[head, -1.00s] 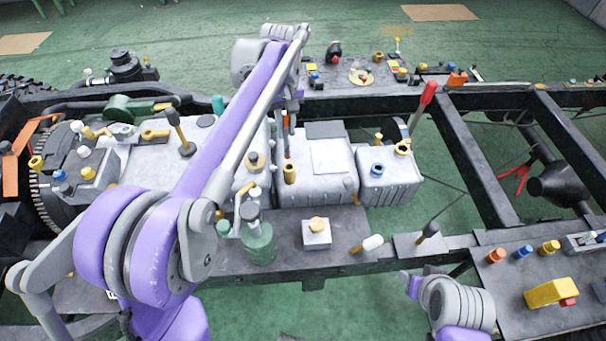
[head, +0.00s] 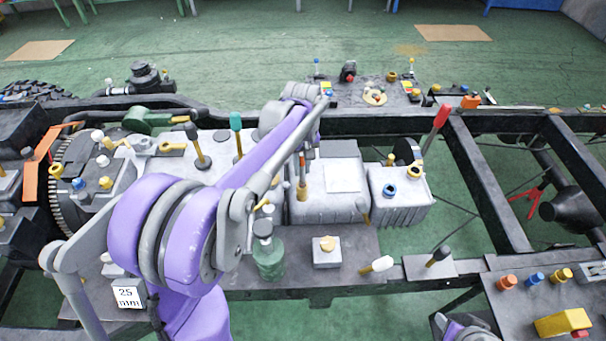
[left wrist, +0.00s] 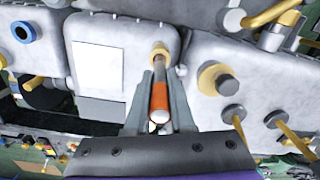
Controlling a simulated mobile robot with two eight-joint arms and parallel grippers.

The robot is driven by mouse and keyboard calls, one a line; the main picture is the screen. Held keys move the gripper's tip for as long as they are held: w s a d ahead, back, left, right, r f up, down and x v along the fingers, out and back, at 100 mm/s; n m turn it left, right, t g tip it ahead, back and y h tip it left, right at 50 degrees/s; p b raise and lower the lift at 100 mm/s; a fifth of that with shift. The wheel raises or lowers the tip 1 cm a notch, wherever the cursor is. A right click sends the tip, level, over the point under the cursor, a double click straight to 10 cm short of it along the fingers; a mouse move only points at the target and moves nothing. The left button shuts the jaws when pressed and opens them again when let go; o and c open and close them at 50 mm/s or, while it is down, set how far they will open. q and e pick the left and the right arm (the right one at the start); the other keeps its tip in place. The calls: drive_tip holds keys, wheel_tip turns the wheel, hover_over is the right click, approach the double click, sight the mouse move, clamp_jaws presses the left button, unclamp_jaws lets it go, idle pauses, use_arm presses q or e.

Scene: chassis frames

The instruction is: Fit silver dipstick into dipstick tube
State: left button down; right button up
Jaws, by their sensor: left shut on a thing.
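The brass dipstick tube (head: 302,192) stands upright at the left end of the grey engine block; its yellow mouth also shows in the left wrist view (left wrist: 160,52). My left gripper (left wrist: 154,95) is shut on the dipstick (left wrist: 159,98), which has an orange grip with a pale end and a thin silver-grey rod. The rod points at the tube's mouth and overlaps it in the left wrist view. I cannot tell how deep it is. In the head view the gripper (head: 303,148) is directly above the tube. The right gripper is not visible; only part of that arm shows at the bottom edge.
A green bottle (head: 268,258) and a small box with a yellow knob (head: 327,256) stand in front of the engine. A red-handled lever (head: 436,128) rises at the right. Several capped sticks (head: 198,150) stand to the left. Dark frame rails run front and back.

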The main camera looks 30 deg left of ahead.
sight(302, 174)
use_arm(q)
drive_tip(key=shift+f, duration=1.5)
drive_tip(key=shift+f, duration=0.15)
drive_tip(key=c, duration=0.8)
unclamp_jaws()
wheel_tip(302, 174, up, 12)
drive_tip(key=shift+f+p, duration=0.1)
drive_tip(key=shift+p, duration=0.2)
drive_tip(key=shift+s+d+r, duration=0.1)
drive_tip(key=shift+d+r, duration=0.05)
drive_tip(key=shift+r, duration=0.1)
drive_tip(key=s+d+f+m+t, duration=0.2)
drive_tip(key=s+d+f+m, duration=0.1)
drive_tip(key=s, duration=0.3)
drive_tip(key=s+d+f+m+t, duration=0.2)
drive_tip(key=s+d+f+m, duration=0.1)
drive_tip(key=s, duration=0.4)
drive_tip(key=s+d+f+m+t, duration=0.1)
drive_tip(key=s+d+f+m, duration=0.2)
drive_tip(key=s, duration=0.3)
drive_tip(key=shift+s+d+f+t, duration=0.15)
drive_tip(key=shift+s+d+t, duration=0.25)
drive_tip(key=shift+d, duration=0.15)
